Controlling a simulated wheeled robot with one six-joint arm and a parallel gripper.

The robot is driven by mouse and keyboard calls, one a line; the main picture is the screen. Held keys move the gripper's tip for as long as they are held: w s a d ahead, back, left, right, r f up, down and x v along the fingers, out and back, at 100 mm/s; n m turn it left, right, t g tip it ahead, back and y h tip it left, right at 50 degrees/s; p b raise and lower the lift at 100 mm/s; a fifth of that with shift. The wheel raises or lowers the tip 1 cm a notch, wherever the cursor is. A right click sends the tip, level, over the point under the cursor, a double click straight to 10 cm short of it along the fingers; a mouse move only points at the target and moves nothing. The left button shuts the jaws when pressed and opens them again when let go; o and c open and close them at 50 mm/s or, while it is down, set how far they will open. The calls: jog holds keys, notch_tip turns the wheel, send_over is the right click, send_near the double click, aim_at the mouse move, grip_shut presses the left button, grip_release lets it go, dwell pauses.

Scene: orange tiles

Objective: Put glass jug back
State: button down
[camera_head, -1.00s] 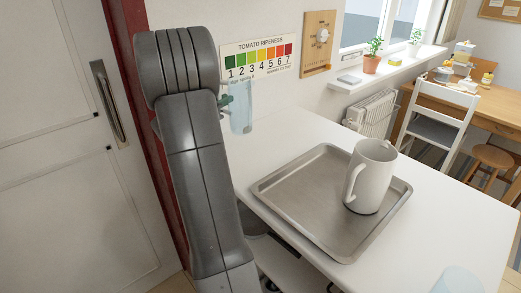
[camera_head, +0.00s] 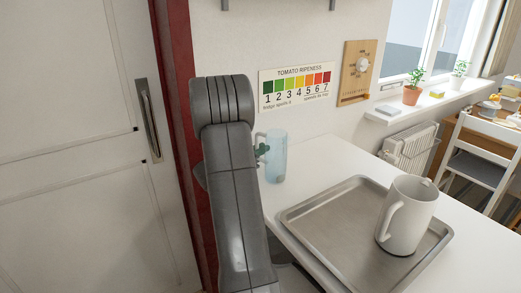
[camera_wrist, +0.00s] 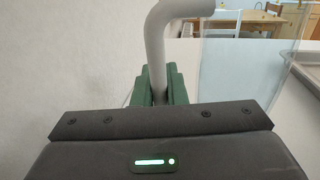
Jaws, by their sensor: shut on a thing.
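The glass jug (camera_head: 278,160) is clear and pale blue, upright at the back left of the white counter, near the wall. My gripper (camera_head: 262,151) has green fingers, shut on the jug's handle from the left. In the wrist view the green fingers (camera_wrist: 159,88) pinch the pale curved handle (camera_wrist: 158,45), with the clear jug body (camera_wrist: 240,65) to the right. I cannot tell whether the jug's base touches the counter. My grey arm hides part of the counter's left side.
A metal tray (camera_head: 330,232) lies on the counter (camera_head: 318,160), with a white mug (camera_head: 408,215) on it, right of the jug. A ripeness chart (camera_head: 297,88) and a wooden board (camera_head: 357,72) hang on the wall. A door (camera_head: 70,150) with red frame is at left.

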jog(key=c, duration=1.9)
grip_release()
jog(key=shift+f, duration=0.2)
jog(key=o, duration=0.4)
jog(key=shift+r, duration=0.1)
jog(key=shift+o, duration=0.2)
jog(key=shift+r, duration=0.3)
jog(key=b+v, duration=0.1)
jog(key=v, duration=1.1)
jog(key=shift+f, duration=0.1)
